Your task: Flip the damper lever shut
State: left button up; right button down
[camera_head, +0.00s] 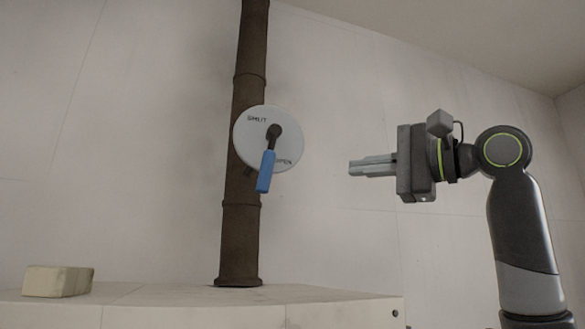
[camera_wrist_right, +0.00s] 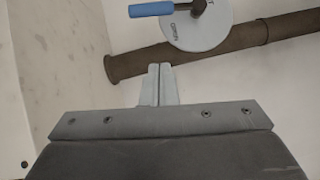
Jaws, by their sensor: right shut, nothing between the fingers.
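The damper lever (camera_head: 266,171) has a blue handle on a dark pivot. It points down and slightly left, beside the word OPEN. Its white round dial (camera_head: 252,128) is marked SHUT at the upper left and OPEN at the lower right, and sits on a brown vertical pipe (camera_head: 240,230). My right gripper (camera_head: 352,168) is shut and empty, to the right of the lever and apart from it. In the right wrist view the shut fingers (camera_wrist_right: 160,70) show below the dial (camera_wrist_right: 205,28), and the blue handle (camera_wrist_right: 152,9) is at the top edge. My left gripper is not in view.
A pale block (camera_head: 58,281) lies on the left of the white counter (camera_head: 160,305) that the pipe rises from. The space between my right gripper and the lever is clear. A plain wall stands behind.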

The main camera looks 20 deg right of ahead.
aim_at(269, 157)
jog(key=s+a+p+x, duration=0.1)
jog(key=a+p+x, duration=0.1)
jog(key=p+x, duration=0.5)
jog(key=x, duration=0.5)
jog(key=shift+a+r, duration=0.2)
jog(key=shift+a, duration=0.25)
jog(key=shift+d, duration=0.1)
